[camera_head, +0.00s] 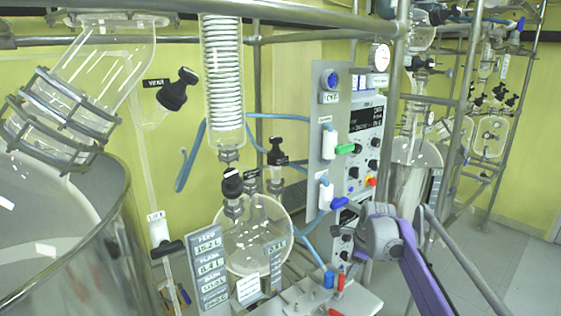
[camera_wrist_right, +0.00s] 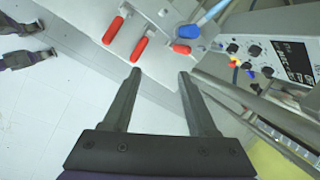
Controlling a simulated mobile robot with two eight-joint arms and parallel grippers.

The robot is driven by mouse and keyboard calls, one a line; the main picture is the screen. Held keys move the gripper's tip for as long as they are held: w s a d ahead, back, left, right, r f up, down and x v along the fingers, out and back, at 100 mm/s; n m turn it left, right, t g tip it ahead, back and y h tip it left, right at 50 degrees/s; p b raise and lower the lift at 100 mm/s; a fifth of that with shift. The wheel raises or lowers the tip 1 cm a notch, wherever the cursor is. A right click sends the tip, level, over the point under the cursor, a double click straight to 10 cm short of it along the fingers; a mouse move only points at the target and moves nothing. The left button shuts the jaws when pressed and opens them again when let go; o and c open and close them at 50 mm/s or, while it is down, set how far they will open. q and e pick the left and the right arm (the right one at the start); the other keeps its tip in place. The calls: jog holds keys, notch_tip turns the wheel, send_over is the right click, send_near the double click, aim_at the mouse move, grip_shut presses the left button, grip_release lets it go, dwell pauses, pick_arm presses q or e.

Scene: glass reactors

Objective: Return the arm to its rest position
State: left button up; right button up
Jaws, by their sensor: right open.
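My right gripper (camera_wrist_right: 160,77) is open and empty in the right wrist view, its two dark fingers apart with only floor and the edge of a pale bench between and beyond them. In the head view my right arm, purple and grey, comes up from the lower right and ends in front of the control panel; its fingers are hard to make out there. My left gripper is not in view.
A grey panel (camera_head: 326,152) carries blue and green valve handles beside a control box (camera_head: 367,130). Red handles (camera_wrist_right: 140,47) and a blue one (camera_wrist_right: 189,31) sit on the bench plate. A round flask (camera_head: 245,248), a large vessel (camera_head: 70,262) and metal frame poles stand nearby.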

jog(key=s+a+r+n, duration=0.2)
jog(key=s+n, duration=0.5)
jog(key=s, duration=0.4)
jog(key=s+f+n, duration=0.4)
jog(key=s+n, duration=0.1)
jog(key=s, duration=0.4)
jog(key=s+a+f+n+t, duration=0.1)
jog(key=s+f+n, duration=0.3)
jog(key=s, duration=0.5)
jog(key=s+f+n+t+h, duration=0.1)
jog(key=s+f+n, duration=0.3)
jog(key=s, duration=0.5)
jog(key=shift+a+n, duration=0.2)
jog(key=shift+n, duration=0.7)
jog(key=shift+w, duration=0.1)
